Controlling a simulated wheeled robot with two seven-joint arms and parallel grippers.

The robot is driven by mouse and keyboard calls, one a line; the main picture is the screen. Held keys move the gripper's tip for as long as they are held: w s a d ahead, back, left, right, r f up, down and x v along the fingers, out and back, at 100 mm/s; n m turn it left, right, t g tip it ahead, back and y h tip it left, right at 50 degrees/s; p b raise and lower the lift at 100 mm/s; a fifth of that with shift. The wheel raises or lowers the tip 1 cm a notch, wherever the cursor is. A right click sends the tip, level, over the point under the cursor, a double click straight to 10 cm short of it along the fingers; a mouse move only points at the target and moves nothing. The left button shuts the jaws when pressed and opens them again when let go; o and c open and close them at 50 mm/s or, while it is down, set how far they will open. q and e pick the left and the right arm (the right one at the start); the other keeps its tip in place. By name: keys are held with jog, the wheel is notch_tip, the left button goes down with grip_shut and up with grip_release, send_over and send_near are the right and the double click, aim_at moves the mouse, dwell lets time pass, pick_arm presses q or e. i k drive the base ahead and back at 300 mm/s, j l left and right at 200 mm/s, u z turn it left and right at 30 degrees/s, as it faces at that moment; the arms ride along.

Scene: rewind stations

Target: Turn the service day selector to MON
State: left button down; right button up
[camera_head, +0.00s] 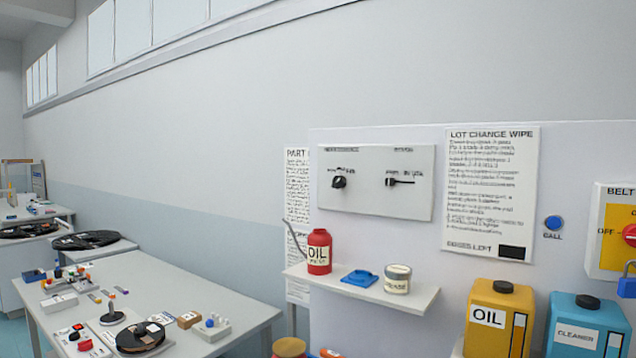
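A pale panel (376,205) on the wall board carries two black selectors. The left selector (339,182) is a round knob with small lettering around it. The right selector (391,182) has a thin dark pointer or line reaching to the right, with lettering beside it. The lettering is too small to read, so I cannot tell which one is the service day selector or which day it is set to. Neither of my grippers shows in this view.
Below the panel, a shelf (370,292) holds a red oil can (319,252), a blue item (359,278) and a grease tin (397,279). A cluttered table (160,280) stands left. Yellow (497,318) and blue (586,328) jugs stand right, below a yellow switch box (608,240).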

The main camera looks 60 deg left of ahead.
aim_at(339, 182)
jog(key=u, duration=1.8)
